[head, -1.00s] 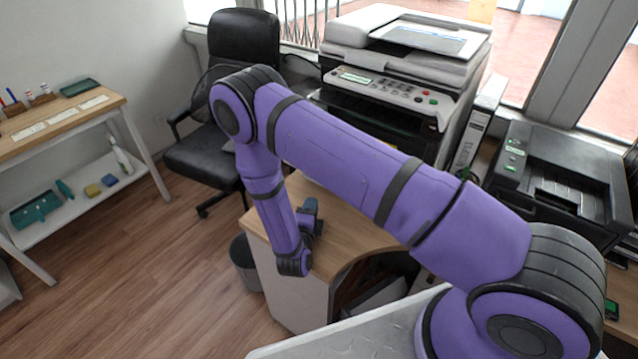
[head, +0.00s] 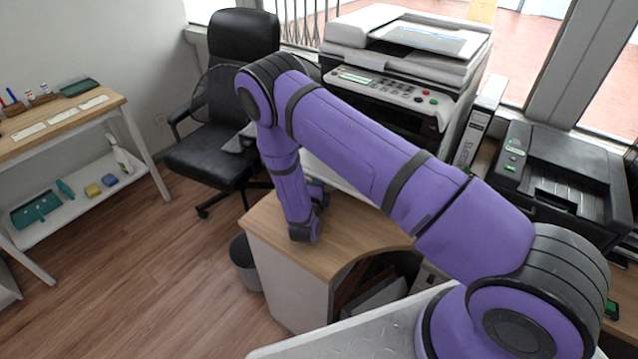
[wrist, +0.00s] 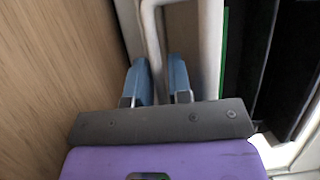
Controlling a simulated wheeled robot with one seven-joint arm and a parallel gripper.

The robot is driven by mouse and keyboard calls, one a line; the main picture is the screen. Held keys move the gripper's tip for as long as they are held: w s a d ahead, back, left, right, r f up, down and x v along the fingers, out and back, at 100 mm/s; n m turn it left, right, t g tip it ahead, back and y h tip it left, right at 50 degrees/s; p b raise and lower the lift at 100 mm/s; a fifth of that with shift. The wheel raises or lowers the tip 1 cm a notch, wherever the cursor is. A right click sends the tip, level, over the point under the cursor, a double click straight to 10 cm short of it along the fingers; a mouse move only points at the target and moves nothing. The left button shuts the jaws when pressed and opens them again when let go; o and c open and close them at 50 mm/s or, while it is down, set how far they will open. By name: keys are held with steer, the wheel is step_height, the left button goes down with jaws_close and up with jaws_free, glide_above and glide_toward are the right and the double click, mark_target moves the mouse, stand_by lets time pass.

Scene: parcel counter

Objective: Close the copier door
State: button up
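The copier (head: 455,72) stands on the counter at the back, white and grey with a control panel and a dark front. A pale flat panel (head: 335,172), apparently its lowered door, shows low in front, largely hidden behind my arm. In the head view my gripper is hidden behind my forearm, over the counter near the copier's front. In the wrist view my gripper (wrist: 160,82) has two blue fingers apart, with a gap between them. A white ridged frame (wrist: 208,45) lies just beyond and beside the fingertips; I cannot tell whether they touch it. A dark opening is to its right.
The wooden counter (head: 350,235) lies under my forearm. A binder (head: 478,125) and a black printer (head: 560,180) stand right of the copier. A black chair (head: 215,160) and a grey bin (head: 245,262) are at left.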

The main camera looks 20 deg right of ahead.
jaws_close()
steer(key=shift+r+g, duration=0.4)
steer(key=shift+r, duration=0.3)
steer(key=r+m+g+y, duration=0.1)
steer(key=r, duration=0.2)
steer(key=d+r+g+y, duration=0.1)
steer(key=r+g+y, duration=0.1)
steer(key=r, duration=0.1)
steer(key=w+r+m+g+y, duration=0.1)
steer(key=r+g, duration=0.1)
steer(key=r, duration=0.1)
steer(key=shift+w+d+m+y, duration=0.1)
steer(key=shift+d+m+y, duration=0.2)
steer(key=shift+d, duration=0.05)
steer(key=shift+w+d+r+m+g+y, duration=0.15)
steer(key=shift+w+d+r+g+y, duration=0.15)
steer(key=shift+d+r+g+y, duration=0.25)
steer(key=shift+w+d+r+m+g+y, duration=0.15)
steer(key=shift+w+d+r+g+y, duration=0.15)
steer(key=shift+r, duration=0.35)
steer(key=w+d+r, duration=0.3)
steer(key=d, duration=0.1)
steer(key=shift+w+d+r, duration=0.25)
steer(key=shift+d+r, duration=0.1)
